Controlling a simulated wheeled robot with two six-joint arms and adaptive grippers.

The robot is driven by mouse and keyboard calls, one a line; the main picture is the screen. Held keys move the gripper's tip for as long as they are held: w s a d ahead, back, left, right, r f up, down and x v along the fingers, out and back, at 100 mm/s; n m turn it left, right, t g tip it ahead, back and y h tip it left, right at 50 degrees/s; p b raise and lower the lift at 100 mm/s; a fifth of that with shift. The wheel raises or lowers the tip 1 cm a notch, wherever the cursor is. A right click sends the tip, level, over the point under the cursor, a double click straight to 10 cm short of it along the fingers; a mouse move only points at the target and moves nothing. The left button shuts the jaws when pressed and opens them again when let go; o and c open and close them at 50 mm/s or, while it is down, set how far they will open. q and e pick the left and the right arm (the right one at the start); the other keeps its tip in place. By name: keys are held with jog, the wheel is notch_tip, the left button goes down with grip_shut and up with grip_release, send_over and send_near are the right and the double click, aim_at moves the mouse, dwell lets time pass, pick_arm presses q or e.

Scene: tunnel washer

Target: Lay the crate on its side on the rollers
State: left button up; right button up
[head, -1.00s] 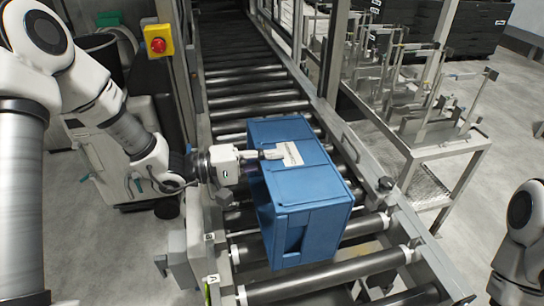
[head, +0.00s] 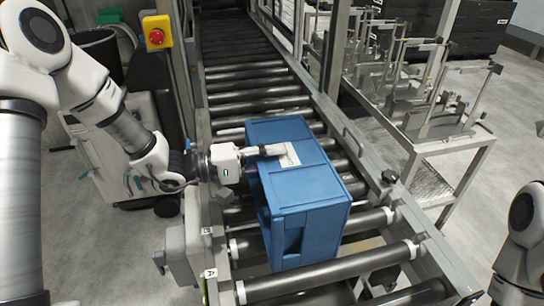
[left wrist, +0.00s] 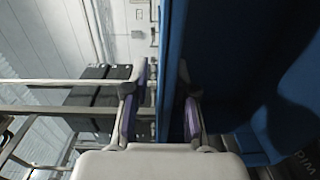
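The blue crate (head: 305,190) lies on its side on the rollers, with a wall bearing a pale label (head: 288,158) facing up. Its open side appears to face left, largely hidden in the head view. My left gripper (head: 262,152) comes in from the left at the crate's upper left edge, with one finger above the labelled wall. In the left wrist view, its two fingers (left wrist: 160,105) stand apart on either side of the blue wall (left wrist: 174,60), with a gap beside the left finger. My right gripper is out of view.
The roller conveyor (head: 255,85) runs away from me between metal side rails (head: 345,135). A red emergency button on a yellow box (head: 156,34) stands at the left. A metal rack with fixtures (head: 430,130) stands to the right. Bare rollers (head: 325,275) lie in front of the crate.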

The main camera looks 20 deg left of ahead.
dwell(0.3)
pick_arm(q)
jog(key=v, duration=0.7)
jog(key=shift+a, duration=0.2)
jog(key=shift+s, duration=0.15)
